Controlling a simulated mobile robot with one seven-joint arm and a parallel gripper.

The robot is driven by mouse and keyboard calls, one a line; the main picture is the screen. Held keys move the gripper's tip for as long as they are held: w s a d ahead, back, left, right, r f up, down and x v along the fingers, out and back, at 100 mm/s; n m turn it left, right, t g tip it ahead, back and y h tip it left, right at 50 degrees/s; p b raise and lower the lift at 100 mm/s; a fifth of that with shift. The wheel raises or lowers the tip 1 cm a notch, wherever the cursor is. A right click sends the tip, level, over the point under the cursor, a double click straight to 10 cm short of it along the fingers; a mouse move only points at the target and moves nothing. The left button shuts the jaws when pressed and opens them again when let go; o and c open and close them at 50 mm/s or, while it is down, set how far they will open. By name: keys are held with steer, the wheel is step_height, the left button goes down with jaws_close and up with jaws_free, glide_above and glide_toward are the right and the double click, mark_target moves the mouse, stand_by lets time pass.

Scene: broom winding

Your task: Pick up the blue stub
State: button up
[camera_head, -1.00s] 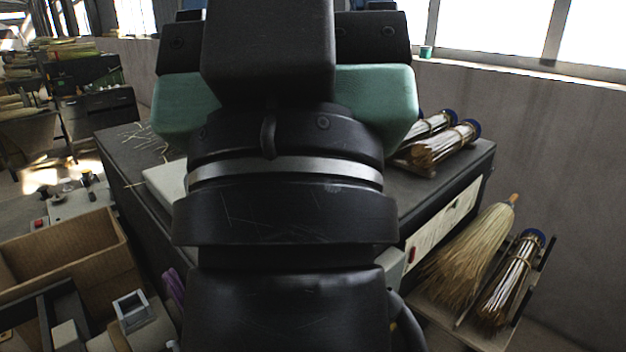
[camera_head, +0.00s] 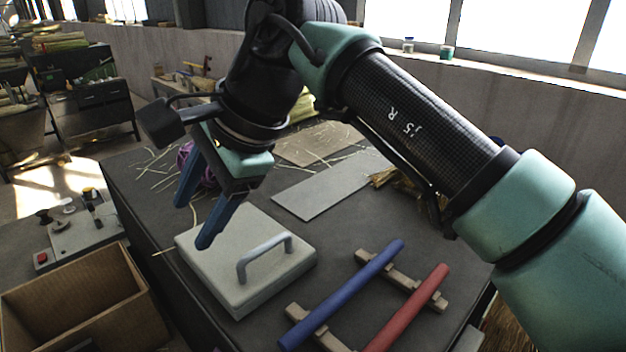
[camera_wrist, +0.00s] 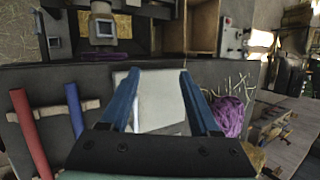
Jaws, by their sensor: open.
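The blue stub (camera_head: 341,294) is a blue rod lying across two wooden rests on the dark table. A red rod (camera_head: 410,307) lies parallel to it on its right. In the wrist view the blue stub (camera_wrist: 74,108) is at the left, beside the red rod (camera_wrist: 31,135). My gripper (camera_head: 192,221) has two blue fingers, open and empty. It hangs above the table's left side, near the grey plate with a handle (camera_head: 225,262), left of and apart from the blue stub. In the wrist view my gripper (camera_wrist: 158,77) points towards that plate.
The wooden rests (camera_head: 377,268) hold both rods. A flat grey sheet (camera_head: 318,190) and purple twine (camera_head: 207,165) lie behind the plate; the twine is partly hidden by my gripper. A cardboard box (camera_head: 75,300) and a control panel with a red button (camera_head: 70,240) stand left of the table.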

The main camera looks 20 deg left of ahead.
steer(key=w+d+f+t+h, duration=0.1)
steer(key=w+d+h, duration=0.2)
steer(key=d, duration=0.4)
steer(key=w+d+f+h, duration=0.1)
steer(key=w+d+h, duration=0.2)
steer(key=d, duration=0.4)
steer(key=p, duration=0.3)
glide_above(327, 305)
step_height(327, 305, down, 7)
steer(key=shift+d+r, duration=0.1)
steer(key=shift+f+p, duration=1.25)
steer(key=shift+f, duration=1.7)
jaws_close()
